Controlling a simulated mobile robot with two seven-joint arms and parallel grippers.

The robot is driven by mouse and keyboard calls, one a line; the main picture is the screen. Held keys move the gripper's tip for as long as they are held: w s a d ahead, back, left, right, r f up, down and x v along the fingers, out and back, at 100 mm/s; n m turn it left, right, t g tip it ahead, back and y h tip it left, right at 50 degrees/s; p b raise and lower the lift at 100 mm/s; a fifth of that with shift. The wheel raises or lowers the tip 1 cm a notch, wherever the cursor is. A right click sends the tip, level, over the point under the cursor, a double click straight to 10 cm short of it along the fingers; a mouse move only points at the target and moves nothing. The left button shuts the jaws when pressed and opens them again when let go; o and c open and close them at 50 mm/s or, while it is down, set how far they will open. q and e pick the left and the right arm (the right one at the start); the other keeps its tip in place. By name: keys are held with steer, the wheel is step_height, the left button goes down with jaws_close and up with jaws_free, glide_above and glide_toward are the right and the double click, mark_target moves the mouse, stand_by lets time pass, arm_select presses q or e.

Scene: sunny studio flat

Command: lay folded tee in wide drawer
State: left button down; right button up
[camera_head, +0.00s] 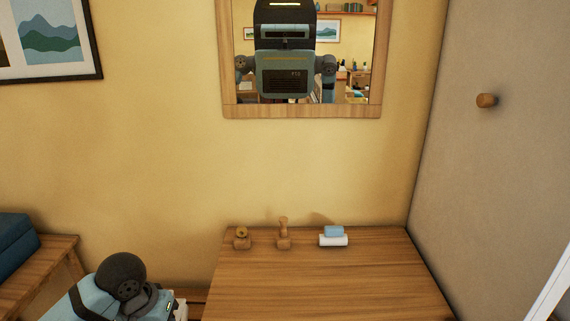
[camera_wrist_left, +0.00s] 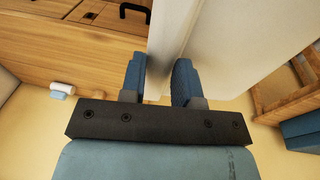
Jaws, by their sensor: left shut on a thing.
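In the left wrist view my left gripper (camera_wrist_left: 160,90) is shut on a pale cream, slab-like thing, which looks like the folded tee (camera_wrist_left: 225,40). The tee stretches from between the blue fingers toward the top right. In the head view my left arm is at the bottom left, and its fingers are out of sight. The wooden dresser (camera_head: 320,285) stands right of that arm. Drawer fronts with black handles (camera_wrist_left: 134,11) show at the top of the left wrist view. Which one is the wide drawer, and whether it is open, I cannot tell. My right gripper is out of view.
On the dresser's back edge stand two small wooden objects (camera_head: 283,235) (camera_head: 241,238) and a blue-and-white pair of rolls (camera_head: 333,237). A mirror (camera_head: 300,111) hangs above. A wooden shelf with a blue box (camera_head: 14,246) is at the left. A grey panel with a knob (camera_head: 487,100) bounds the right.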

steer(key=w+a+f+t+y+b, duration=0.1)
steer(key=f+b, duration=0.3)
steer(key=b, duration=0.8)
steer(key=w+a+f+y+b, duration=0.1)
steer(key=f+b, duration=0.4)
steer(key=b, duration=0.7)
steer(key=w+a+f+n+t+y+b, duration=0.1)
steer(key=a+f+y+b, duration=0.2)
steer(key=b, duration=0.9)
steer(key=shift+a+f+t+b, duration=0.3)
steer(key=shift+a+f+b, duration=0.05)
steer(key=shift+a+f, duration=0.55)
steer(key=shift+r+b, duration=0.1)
steer(key=shift+b, duration=0.2)
